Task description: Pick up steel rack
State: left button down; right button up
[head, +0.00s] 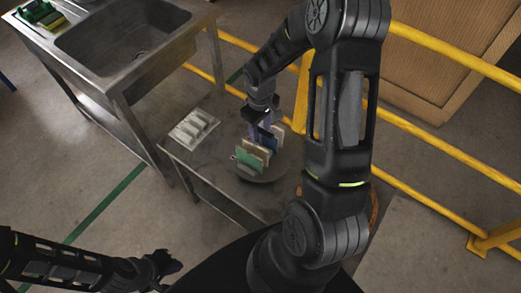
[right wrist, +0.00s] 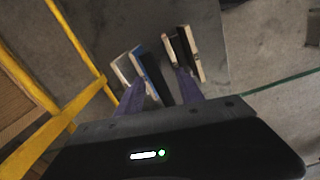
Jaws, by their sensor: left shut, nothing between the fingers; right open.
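Several upright tiles (head: 250,160), green, beige, blue and white, stand in a row on the low metal table. Any steel rack under them is too small and covered to make out. My right gripper (head: 263,124) reaches down at the far end of the row. In the right wrist view my right gripper (right wrist: 160,92) has its purple fingers spread, with tiles (right wrist: 190,50) near both fingertips and a gap between. I cannot tell whether they touch. My left gripper (head: 168,265) is shut and empty at the lower left, apart from the table.
A steel sink (head: 125,45) stands at the upper left. Yellow rails (head: 440,145) run behind and right of the table, before a wooden crate (head: 440,55). Floor at left is clear.

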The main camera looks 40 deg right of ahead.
notch_tip(320, 180, down, 2)
jog(key=shift+f, duration=0.1)
jog(key=shift+c, duration=0.4)
grip_shut()
dwell(0.5)
dwell(0.8)
